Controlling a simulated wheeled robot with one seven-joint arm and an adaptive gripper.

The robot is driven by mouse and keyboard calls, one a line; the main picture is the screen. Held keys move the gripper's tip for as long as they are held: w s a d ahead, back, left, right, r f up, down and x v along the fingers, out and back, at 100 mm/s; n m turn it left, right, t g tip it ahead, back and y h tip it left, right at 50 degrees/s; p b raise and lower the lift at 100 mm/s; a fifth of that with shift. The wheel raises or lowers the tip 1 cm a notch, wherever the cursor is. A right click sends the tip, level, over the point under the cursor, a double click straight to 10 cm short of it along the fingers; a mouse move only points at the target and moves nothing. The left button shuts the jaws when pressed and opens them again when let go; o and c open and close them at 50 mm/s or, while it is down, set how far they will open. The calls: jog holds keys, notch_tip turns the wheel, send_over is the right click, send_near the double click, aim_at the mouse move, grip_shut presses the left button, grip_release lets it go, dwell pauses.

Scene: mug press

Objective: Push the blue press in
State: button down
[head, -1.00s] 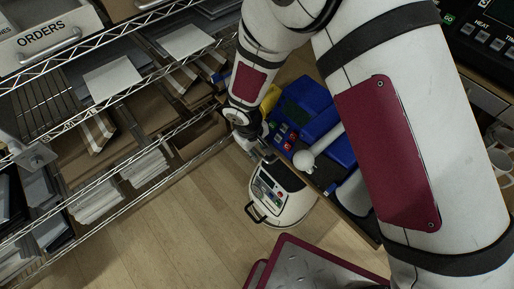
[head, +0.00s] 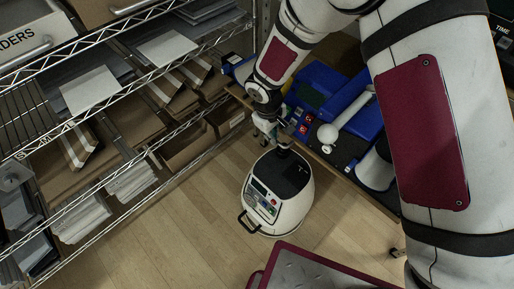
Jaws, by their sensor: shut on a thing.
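The blue press (head: 362,121) lies on a worktop right of centre, with a white lever that ends in a round knob (head: 328,134) and small red and blue buttons on its near left side. My gripper (head: 277,138) is at the worktop's left edge, left of the press's buttons and apart from the knob. It is small and partly dark in this view. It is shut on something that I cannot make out. The far side of the press is partly hidden by my arm.
A white rounded machine (head: 262,212) with a control panel and handle stands on the floor just below my gripper. A wire shelf (head: 150,150) with papers and boxes stands at left. A grey tray-like top with a red rim (head: 300,252) is at the bottom. Wooden floor between is clear.

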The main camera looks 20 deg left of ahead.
aim_at(328, 68)
jog(key=w+d+b, duration=0.3)
jog(key=w, duration=0.4)
jog(key=w+d+b, duration=0.3)
jog(key=w, duration=0.5)
jog(key=w+d+b, duration=0.3)
jog(key=w, duration=0.5)
jog(key=shift+w+d+f, duration=0.15)
jog(key=shift+w+d, duration=0.05)
jog(key=shift+d, duration=0.2)
jog(key=shift+w+d, duration=0.25)
jog(key=shift+w, duration=0.2)
jog(key=c, duration=1.7)
grip_release()
jog(key=shift+w, duration=0.1)
jog(key=shift+a+r, duration=0.1)
jog(key=shift+r, duration=0.1)
jog(key=shift+r, duration=0.3)
jog(key=r, duration=0.3)
jog(key=s+r, duration=0.1)
jog(key=r, duration=0.3)
jog(key=s+r, duration=0.1)
jog(key=r, duration=0.3)
jog(key=shift+a, duration=0.4)
